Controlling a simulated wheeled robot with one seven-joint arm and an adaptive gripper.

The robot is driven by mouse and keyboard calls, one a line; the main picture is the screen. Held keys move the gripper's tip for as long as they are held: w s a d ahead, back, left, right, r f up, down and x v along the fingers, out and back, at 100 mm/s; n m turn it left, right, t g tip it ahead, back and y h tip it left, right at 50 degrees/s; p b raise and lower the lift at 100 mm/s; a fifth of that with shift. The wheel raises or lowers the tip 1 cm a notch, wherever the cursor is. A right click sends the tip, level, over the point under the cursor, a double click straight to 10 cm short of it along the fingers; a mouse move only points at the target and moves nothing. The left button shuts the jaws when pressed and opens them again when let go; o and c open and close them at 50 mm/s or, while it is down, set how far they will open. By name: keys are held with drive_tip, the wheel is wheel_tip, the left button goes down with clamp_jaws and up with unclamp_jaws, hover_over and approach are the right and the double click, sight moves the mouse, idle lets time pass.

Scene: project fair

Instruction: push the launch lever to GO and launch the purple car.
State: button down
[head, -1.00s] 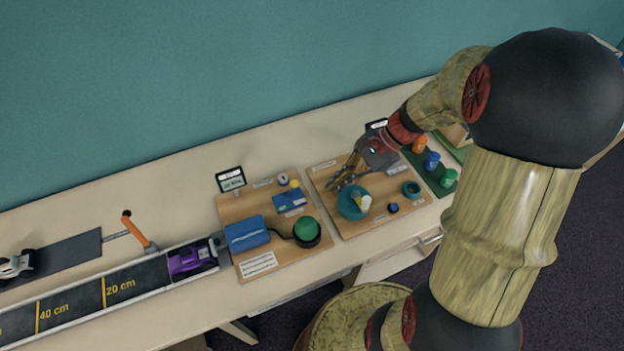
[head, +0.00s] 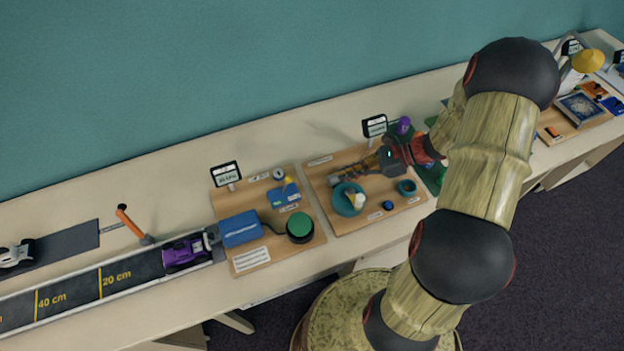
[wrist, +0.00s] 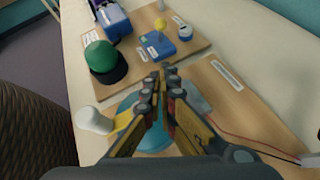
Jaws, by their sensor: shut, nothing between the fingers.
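The purple car (head: 186,252) sits at the right end of the dark track (head: 66,290), by the launcher end. The lettering near the lever is too small to read. My gripper (head: 334,182) is shut and empty, above the second wooden board, to the right of the lever and car. In the wrist view my gripper (wrist: 163,72) points toward the first board.
The first board (head: 252,262) holds a blue box (head: 241,229) and a green dome button (head: 300,226). Small signs (head: 226,174) stand behind. A white car (head: 15,254) is at far left.

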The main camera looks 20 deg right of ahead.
drive_tip(key=b, duration=0.2)
approach(286, 185)
drive_tip(key=f, duration=0.1)
drive_tip(key=d+f, duration=0.1)
drive_tip(key=f, duration=0.1)
drive_tip(key=s+f, duration=0.1)
drive_tip(key=shift+s+d+f, duration=0.1)
drive_tip(key=shift+d+f, duration=0.05)
drive_tip(key=shift+f, duration=0.05)
drive_tip(key=a, duration=0.1)
drive_tip(key=w+a, duration=0.1)
drive_tip(key=shift+w+a+r, duration=0.25)
drive_tip(key=shift+a+r, duration=0.1)
drive_tip(key=shift+a, duration=0.05)
drive_tip(key=shift+w+a+r, duration=0.1)
drive_tip(key=shift+w+a, duration=0.1)
drive_tip(key=shift+a, duration=0.15)
drive_tip(key=shift+a+r, duration=0.1)
drive_tip(key=shift+r, duration=0.05)
drive_tip(key=shift+a+r+h+p, duration=0.15)
drive_tip(key=shift+h+p, duration=0.15)
drive_tip(key=shift+p, duration=0.25)
